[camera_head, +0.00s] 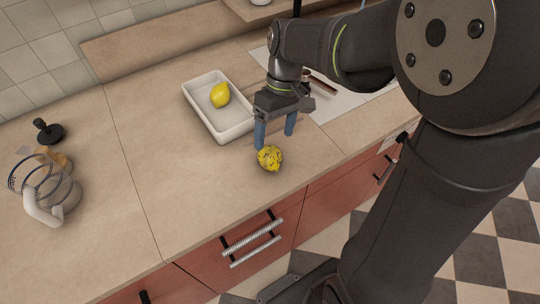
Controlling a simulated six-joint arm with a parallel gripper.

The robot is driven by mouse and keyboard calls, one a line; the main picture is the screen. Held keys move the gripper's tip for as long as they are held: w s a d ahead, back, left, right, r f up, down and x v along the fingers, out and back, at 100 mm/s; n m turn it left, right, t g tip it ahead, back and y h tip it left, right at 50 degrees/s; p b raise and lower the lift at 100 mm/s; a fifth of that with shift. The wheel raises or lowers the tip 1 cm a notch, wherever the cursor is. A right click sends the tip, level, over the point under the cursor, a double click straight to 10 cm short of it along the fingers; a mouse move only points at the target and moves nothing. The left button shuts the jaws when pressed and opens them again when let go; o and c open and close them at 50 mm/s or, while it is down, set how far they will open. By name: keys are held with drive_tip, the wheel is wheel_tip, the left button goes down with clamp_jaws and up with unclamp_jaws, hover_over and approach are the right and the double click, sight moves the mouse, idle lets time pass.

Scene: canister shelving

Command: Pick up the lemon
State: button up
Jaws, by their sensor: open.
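A bright yellow lemon (220,95) lies inside a white rectangular tray (236,130) on the counter. A second yellow, lemon-like fruit with dark speckles (270,158) lies on the bare counter near its front edge. My gripper (275,138) points down with its two blue fingers apart and nothing between them. The fingertips are just above and behind the speckled fruit in the picture, to the right of the tray. I cannot tell how high they are above the counter.
A light panel (335,100) lies behind my gripper. Red drawers (235,250) are below the front edge. The counter left of the tray is clear.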

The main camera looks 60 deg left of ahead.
sight(272, 149)
drive_tip(key=shift+x, duration=2.65)
drive_tip(key=c, duration=1.1)
drive_tip(key=shift+r, duration=0.15)
